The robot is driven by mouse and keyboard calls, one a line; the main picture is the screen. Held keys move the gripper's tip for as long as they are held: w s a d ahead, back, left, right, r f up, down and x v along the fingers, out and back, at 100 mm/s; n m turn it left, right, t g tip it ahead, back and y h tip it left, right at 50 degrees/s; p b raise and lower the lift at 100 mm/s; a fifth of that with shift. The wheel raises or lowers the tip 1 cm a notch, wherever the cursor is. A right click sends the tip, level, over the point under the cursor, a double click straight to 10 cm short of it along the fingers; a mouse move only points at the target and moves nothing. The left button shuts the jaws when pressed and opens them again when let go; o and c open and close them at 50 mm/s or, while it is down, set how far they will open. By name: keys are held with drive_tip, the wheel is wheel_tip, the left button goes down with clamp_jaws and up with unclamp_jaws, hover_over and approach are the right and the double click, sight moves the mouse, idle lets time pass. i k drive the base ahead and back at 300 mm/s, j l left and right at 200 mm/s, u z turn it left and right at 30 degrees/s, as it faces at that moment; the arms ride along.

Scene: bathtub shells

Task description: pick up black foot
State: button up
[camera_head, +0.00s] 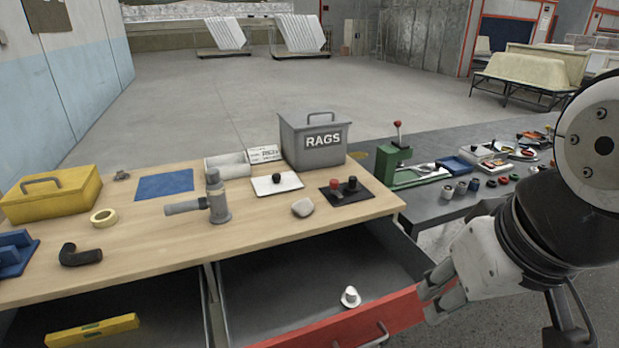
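A small round black piece (276,178) sits on a white card on the wooden bench, in front of the grey rags box; it may be the black foot. Another small dark piece (352,183) stands next to a red one on a black plate, so I cannot tell for certain which is the foot. My gripper (432,294) is at the lower right, by the right end of the red drawer front, well apart from both pieces. Its fingers point left, but their opening is unclear at this angle. I see nothing held in it.
An open drawer with a red front (345,325) holds a white piece (350,297). A grey rags box (313,142), a grey pipe fitting (208,200) and a stone-like lump (303,208) stand on the bench. A dark side table (425,205) carries several small parts.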

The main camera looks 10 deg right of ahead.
sight(351, 187)
drive_tip(key=i+l+u, duration=0.1)
drive_tip(key=l+u, duration=0.15)
drive_tip(key=l, duration=1.55)
drive_tip(key=i+l+u, duration=0.1)
drive_tip(key=l, duration=0.25)
drive_tip(key=i+l+u, duration=0.15)
drive_tip(key=l, duration=0.25)
drive_tip(key=i+l+u, duration=0.1)
drive_tip(key=i+l, duration=0.2)
drive_tip(key=i+l+u, duration=0.15)
drive_tip(key=i, duration=0.35)
drive_tip(key=i+l+u, duration=0.1)
drive_tip(key=i, duration=0.4)
drive_tip(key=l, duration=0.1)
